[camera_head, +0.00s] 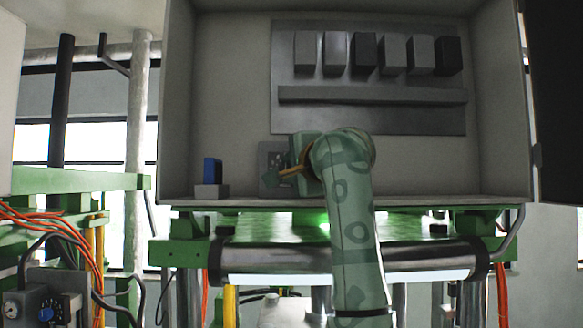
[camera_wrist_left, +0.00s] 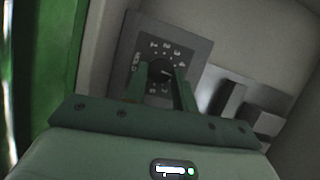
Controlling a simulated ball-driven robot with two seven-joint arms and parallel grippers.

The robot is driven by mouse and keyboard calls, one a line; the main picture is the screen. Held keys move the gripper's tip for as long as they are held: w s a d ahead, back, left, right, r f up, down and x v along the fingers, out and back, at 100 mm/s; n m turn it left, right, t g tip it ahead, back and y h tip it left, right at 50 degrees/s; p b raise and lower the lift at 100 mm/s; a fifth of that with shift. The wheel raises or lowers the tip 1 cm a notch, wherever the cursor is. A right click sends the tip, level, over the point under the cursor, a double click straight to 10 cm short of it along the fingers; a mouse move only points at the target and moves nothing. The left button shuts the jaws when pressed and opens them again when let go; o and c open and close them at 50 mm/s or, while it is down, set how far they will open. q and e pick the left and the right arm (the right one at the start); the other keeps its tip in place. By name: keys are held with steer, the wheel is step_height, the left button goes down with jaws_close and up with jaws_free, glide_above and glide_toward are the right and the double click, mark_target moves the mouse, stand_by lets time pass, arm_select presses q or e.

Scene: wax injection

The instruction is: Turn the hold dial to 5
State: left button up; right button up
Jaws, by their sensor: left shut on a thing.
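The dial panel (camera_wrist_left: 193,50) is a grey plate with a ring of small pale markings, seen in the left wrist view. The dark round hold dial (camera_wrist_left: 159,72) sits in the middle of the ring. My left gripper (camera_wrist_left: 161,80) has a finger on each side of the dial and is shut on it. In the head view my left gripper (camera_head: 274,177) is at the panel (camera_head: 269,153), low in the grey cabinet, and the dial is hidden there. My right gripper is not in view.
A row of grey and dark blocks (camera_head: 364,54) is mounted on the cabinet's back plate (camera_head: 400,118). A blue switch-like part (camera_head: 212,170) stands at the cabinet's lower left. An open dark door (camera_head: 560,100) is at right. Orange cables (camera_head: 75,240) hang at left.

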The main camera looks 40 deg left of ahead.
arm_select(q)
steer(key=shift+w+f, duration=0.1)
steer(key=shift+f, duration=0.05)
stand_by(0.4)
steer(key=o, duration=1)
steer(key=shift+c, duration=0.2)
steer(key=b+v, duration=0.5)
steer(key=v, duration=1.1)
steer(key=shift+s+r, duration=0.25)
steer(key=shift+s, duration=0.05)
steer(key=shift+d, duration=0.15)
